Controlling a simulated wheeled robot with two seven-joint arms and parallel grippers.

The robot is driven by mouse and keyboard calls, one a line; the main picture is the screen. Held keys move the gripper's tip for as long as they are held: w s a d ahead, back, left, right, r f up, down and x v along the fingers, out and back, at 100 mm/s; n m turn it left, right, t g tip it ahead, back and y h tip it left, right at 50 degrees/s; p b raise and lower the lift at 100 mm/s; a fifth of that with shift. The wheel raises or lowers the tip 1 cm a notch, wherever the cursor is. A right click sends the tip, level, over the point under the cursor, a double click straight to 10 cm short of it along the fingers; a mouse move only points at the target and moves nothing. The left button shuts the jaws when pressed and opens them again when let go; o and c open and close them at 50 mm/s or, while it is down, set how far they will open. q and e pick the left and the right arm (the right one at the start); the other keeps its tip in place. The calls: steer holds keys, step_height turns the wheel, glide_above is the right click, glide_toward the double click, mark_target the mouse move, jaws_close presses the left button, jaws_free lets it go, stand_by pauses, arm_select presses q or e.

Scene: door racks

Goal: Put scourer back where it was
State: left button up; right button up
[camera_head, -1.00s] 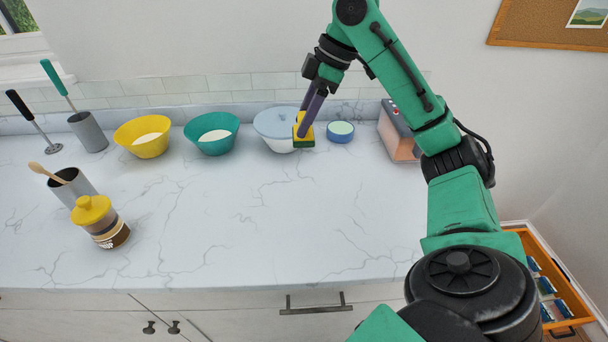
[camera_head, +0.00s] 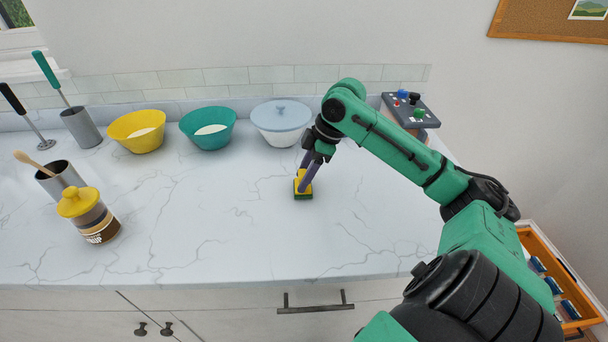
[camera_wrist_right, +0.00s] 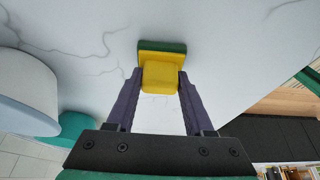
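The scourer (camera_head: 303,190) is a yellow sponge with a dark green pad. In the head view it is low at the counter, in front of the lidded bowl; I cannot tell whether it touches the surface. My right gripper (camera_head: 307,177) has its purple fingers on either side of the scourer. In the right wrist view the scourer (camera_wrist_right: 161,70) sits between the two fingertips of the right gripper (camera_wrist_right: 160,85), which grip its yellow part, with the green pad facing away. My left gripper is not in view.
A bowl with a blue lid (camera_head: 281,121), a teal bowl (camera_head: 208,127) and a yellow bowl (camera_head: 137,130) stand along the back. A box with coloured knobs (camera_head: 411,108) is at the back right. A yellow-lidded jar (camera_head: 90,215) stands left. The counter's front middle is clear.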

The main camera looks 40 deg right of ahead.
steer(key=o, duration=0.4)
steer(key=v, duration=1.2)
steer(key=shift+r, duration=0.1)
